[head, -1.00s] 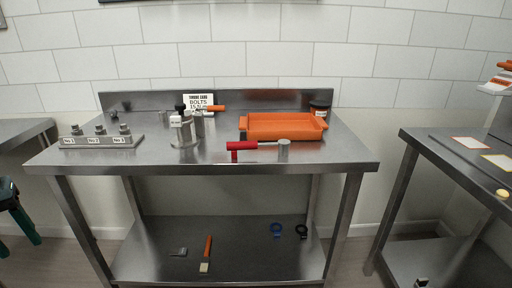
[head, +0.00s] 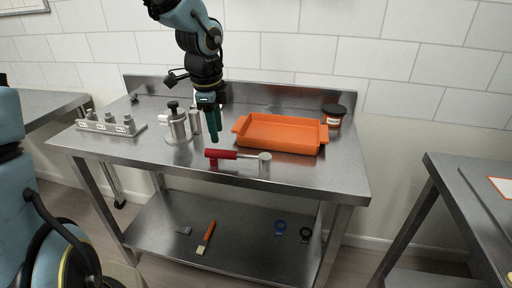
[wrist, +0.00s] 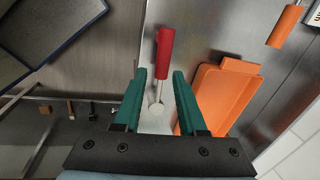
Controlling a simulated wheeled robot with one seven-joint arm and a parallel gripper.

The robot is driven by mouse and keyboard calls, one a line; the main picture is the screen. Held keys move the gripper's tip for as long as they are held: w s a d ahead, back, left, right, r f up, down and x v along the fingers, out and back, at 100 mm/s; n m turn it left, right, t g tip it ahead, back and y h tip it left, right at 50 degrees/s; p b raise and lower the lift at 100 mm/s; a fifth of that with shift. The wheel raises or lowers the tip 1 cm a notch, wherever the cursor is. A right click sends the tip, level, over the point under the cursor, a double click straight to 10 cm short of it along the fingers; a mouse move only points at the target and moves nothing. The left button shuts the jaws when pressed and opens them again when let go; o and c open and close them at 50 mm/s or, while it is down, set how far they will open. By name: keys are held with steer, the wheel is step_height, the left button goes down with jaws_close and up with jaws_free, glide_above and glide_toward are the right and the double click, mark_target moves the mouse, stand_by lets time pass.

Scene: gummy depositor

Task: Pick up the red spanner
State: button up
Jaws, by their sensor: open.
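The red spanner (head: 221,154) lies on the steel table near its front edge, red handle to the left and grey round end to the right. In the wrist view the spanner (wrist: 165,52) runs lengthwise, with its red handle beyond the fingertips and its grey end between the fingers. My gripper (head: 213,138) has green fingers pointing down, above the table just behind the spanner's handle. In the wrist view my gripper (wrist: 158,73) is open and empty, with its fingers on either side of the spanner's line.
An orange tray (head: 242,133) stands behind and right of the spanner. A metal fixture (head: 177,124) and a block with several knobs (head: 108,127) stand to the left. A dark-lidded jar (head: 334,115) is at the back right. Tools lie on the lower shelf (head: 240,235).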

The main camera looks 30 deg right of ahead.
mark_target(226, 151)
steer(key=shift+m, duration=0.3)
steer(key=f, duration=0.1)
steer(key=d+f, duration=0.1)
steer(key=f, duration=0.2)
steer(key=shift+w+d+f, duration=0.1)
steer(key=shift+w+d, duration=0.05)
steer(key=shift+d, duration=0.2)
steer(key=shift+w+d+f, duration=0.15)
steer(key=shift+f, duration=0.9)
steer(key=shift+w+d+f, duration=0.15)
steer(key=shift+d+f, duration=0.05)
steer(key=shift+f, duration=0.8)
steer(key=shift+w+d+f, duration=0.15)
steer(key=shift+f, duration=0.9)
jaws_close()
